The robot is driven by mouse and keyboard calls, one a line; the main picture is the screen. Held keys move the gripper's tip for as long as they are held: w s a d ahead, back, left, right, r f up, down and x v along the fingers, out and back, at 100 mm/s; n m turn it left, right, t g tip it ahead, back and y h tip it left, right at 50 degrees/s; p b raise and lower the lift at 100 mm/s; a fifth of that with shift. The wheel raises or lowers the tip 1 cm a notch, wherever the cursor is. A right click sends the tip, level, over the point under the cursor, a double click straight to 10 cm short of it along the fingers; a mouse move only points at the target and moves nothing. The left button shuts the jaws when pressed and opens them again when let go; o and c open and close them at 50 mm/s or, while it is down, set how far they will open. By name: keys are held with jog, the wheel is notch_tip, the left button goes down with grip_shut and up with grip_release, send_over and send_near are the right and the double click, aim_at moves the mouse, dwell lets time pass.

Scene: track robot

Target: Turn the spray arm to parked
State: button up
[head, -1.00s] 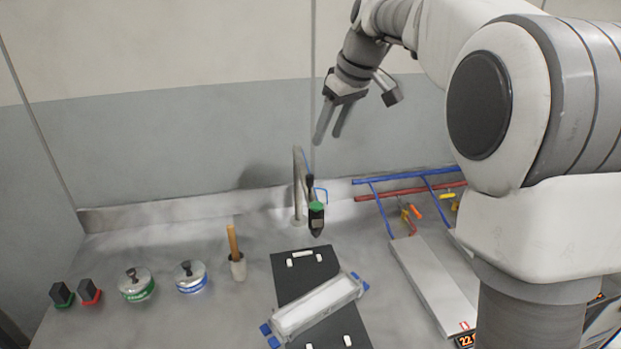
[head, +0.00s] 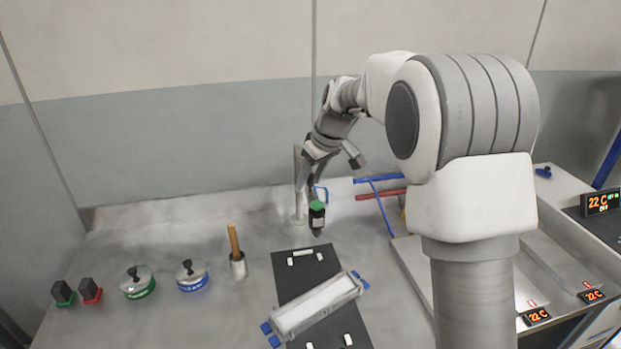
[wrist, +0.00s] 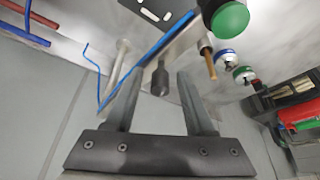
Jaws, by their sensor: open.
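The spray arm stands at the back of the counter. Its upright post (head: 298,212) is grey, and its spray head (head: 317,217) hangs at the right with a green cap and a dark nozzle. My gripper (head: 309,180) is open, pointing down at the top of the spray arm and partly covering it. In the wrist view, a dark cylindrical grip (wrist: 160,82) shows between my open fingers (wrist: 158,95), with a blue hose (wrist: 150,58) beside it. The green cap (wrist: 230,18) is beyond the right finger. I cannot tell whether either finger touches the grip.
A black mat (head: 290,262) with a clamped white tray (head: 315,305) lies in front. A cup with a wooden handle (head: 235,252), green and blue lidded pots (head: 137,282) and dark knobs (head: 63,292) stand left. Blue and red pipes (head: 380,193) run at the right.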

grip_shut()
dwell(1.4)
